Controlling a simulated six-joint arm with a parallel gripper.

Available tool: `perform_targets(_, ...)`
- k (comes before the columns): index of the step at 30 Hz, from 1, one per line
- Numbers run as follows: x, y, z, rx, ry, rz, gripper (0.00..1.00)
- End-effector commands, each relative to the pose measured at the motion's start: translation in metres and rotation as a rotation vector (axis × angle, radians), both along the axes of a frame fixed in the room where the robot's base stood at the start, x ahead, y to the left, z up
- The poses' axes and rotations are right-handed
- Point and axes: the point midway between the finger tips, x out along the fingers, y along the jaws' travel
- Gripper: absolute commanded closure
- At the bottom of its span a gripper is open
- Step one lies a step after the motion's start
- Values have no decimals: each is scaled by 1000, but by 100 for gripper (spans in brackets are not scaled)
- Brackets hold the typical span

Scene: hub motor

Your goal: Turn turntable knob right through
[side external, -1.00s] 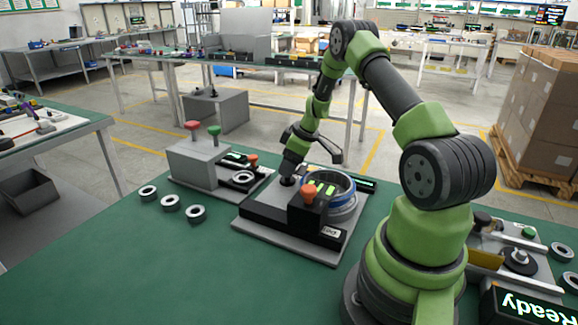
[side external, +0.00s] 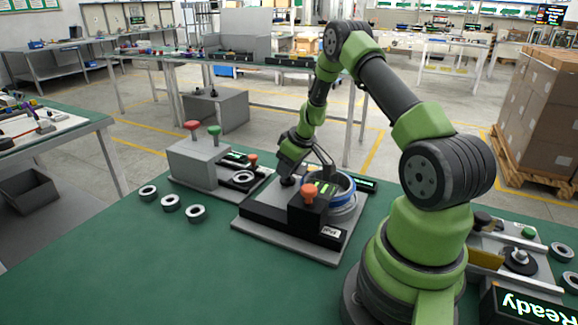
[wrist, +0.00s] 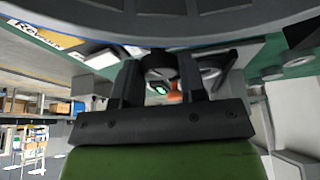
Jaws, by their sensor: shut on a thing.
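The turntable station is a dark housing on a grey base plate (side external: 285,244), in the middle of the green bench. Its round turntable (side external: 343,208), with blue and white bands, sits at the right of the housing. The small black turntable knob (side external: 287,182) is at the housing's back left, mostly covered by my gripper. My gripper (side external: 288,177) points down and is shut on the knob. In the wrist view my gripper's fingers (wrist: 160,85) show, but the knob between them is not clear.
An orange button (side external: 309,192) stands on the housing's front right, close to my gripper. A grey box with red and green buttons (side external: 198,160) stands at the left. Several rings (side external: 170,202) lie on the green bench (side external: 150,270), whose front left is clear.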

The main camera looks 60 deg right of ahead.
Motion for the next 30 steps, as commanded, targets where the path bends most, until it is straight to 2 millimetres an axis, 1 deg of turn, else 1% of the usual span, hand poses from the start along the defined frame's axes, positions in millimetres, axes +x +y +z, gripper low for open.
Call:
perform_targets(1,1,1,0,0,0,-48,86)
perform_targets(4,1,1,0,-1,-1,-114,86)
perform_targets(13,1,1,0,0,-1,-132,86)
perform_targets(14,1,1,0,0,-1,-132,60)
perform_targets(15,1,1,0,0,-1,-131,51)
perform_targets(17,1,1,0,0,-1,-131,38)
perform_targets(26,0,1,1,0,-1,-130,38)
perform_targets(30,-4,1,13,-1,-3,-131,38)
